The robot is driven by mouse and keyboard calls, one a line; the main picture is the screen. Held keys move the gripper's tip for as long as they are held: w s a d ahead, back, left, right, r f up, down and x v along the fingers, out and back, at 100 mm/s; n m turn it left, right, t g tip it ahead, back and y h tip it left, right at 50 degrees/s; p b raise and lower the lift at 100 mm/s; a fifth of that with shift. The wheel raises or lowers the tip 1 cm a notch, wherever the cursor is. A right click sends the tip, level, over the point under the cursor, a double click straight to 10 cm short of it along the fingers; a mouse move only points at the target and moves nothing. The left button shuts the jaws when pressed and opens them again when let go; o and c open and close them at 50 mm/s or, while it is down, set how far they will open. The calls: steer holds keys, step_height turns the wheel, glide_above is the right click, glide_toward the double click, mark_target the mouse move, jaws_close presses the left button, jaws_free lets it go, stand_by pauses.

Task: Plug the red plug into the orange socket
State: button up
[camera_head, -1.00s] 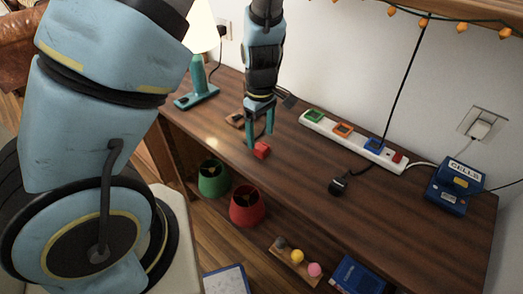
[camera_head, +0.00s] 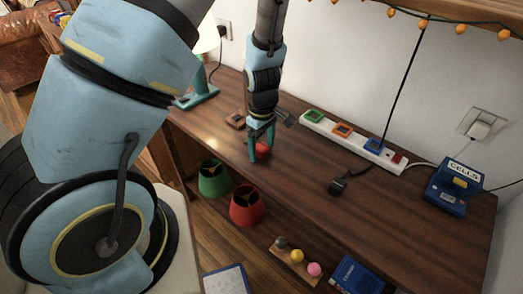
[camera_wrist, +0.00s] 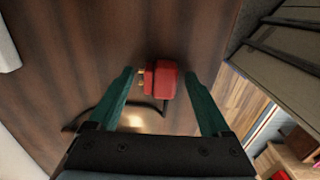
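The red plug (camera_head: 263,151) lies on the wooden table top. In the wrist view the red plug (camera_wrist: 164,80) has its brass prongs pointing left and a dark cord curving away below it. My gripper (camera_head: 261,154) is down at the plug. In the wrist view my gripper (camera_wrist: 160,74) is open, with a teal finger on each side of the plug and visible gaps to both. The orange socket (camera_head: 343,130) is on the white power strip (camera_head: 325,126), between the green socket (camera_head: 313,116) and the blue socket (camera_head: 374,146). It looks empty.
A black plug-like piece (camera_head: 338,187) lies on its cord in front of the strip. A blue CELLS box (camera_head: 447,190) stands at right, a teal lamp (camera_head: 198,84) at left. Table between plug and strip is mostly clear.

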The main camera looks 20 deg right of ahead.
mark_target(262, 146)
jaws_close()
stand_by(0.4)
step_height(262, 146, up, 10)
stand_by(0.6)
stand_by(0.3)
